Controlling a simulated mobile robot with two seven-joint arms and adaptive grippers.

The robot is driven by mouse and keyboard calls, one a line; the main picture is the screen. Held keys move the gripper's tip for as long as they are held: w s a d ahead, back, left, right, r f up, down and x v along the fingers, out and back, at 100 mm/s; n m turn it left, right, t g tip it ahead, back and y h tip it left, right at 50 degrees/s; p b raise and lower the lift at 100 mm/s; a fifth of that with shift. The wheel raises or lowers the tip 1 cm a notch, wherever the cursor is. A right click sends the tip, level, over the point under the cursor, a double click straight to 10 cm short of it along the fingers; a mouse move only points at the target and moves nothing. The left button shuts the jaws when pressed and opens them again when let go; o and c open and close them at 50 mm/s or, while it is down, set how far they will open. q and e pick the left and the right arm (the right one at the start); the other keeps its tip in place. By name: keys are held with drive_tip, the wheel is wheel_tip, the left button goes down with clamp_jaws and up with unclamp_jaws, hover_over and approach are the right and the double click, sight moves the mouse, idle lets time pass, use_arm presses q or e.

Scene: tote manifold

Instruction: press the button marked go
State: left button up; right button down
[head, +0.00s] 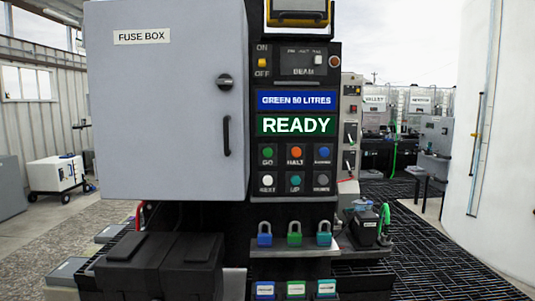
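The button marked GO (267,153) is a round green button in the upper left of a button block on the dark control panel (258,211). An orange HALT button (296,152) is right beside it, and a blue button (322,152) with a label too small to read is further right. A green READY display (296,125) is lit above the buttons. Neither of my grippers is in view.
A large grey fuse box (175,100) stands left of the buttons. Blue and green padlocks (295,236) sit on a ledge below them. Black boxes (160,265) are at the lower left. No object covers the buttons.

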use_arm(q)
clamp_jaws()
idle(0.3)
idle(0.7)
